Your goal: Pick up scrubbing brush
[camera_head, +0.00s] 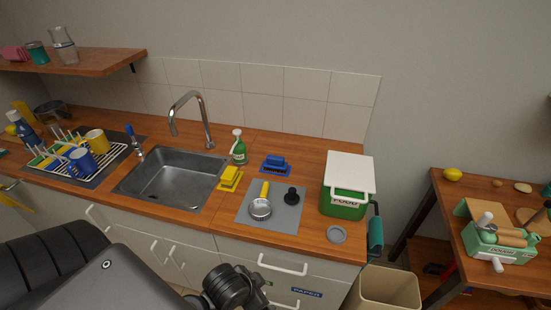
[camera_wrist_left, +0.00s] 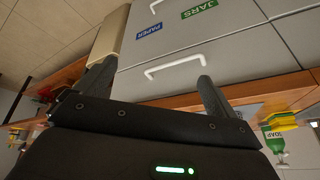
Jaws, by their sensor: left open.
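A blue block-shaped item that looks like the scrubbing brush (camera_head: 275,161) lies on a blue holder on the counter in the head view, right of the green soap bottle (camera_head: 239,150). A blue-handled tool (camera_head: 131,133) stands by the sink's left edge; I cannot tell whether it is also a brush. My left gripper (camera_wrist_left: 155,72) is open and empty in the left wrist view, in front of the drawer fronts, below the counter and apart from the brush. In the head view a dark part of my arm shows at the bottom, without clear fingers. My right gripper is not in view.
Near the brush are a yellow sponge-like block (camera_head: 230,174), a grey mat (camera_head: 248,212) with a yellow-handled utensil (camera_head: 262,206) and a black knob-like item (camera_head: 291,196), and a green-white food box (camera_head: 347,185). The sink (camera_head: 172,180) is left. Drawer handles (camera_head: 283,267) protrude below the counter.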

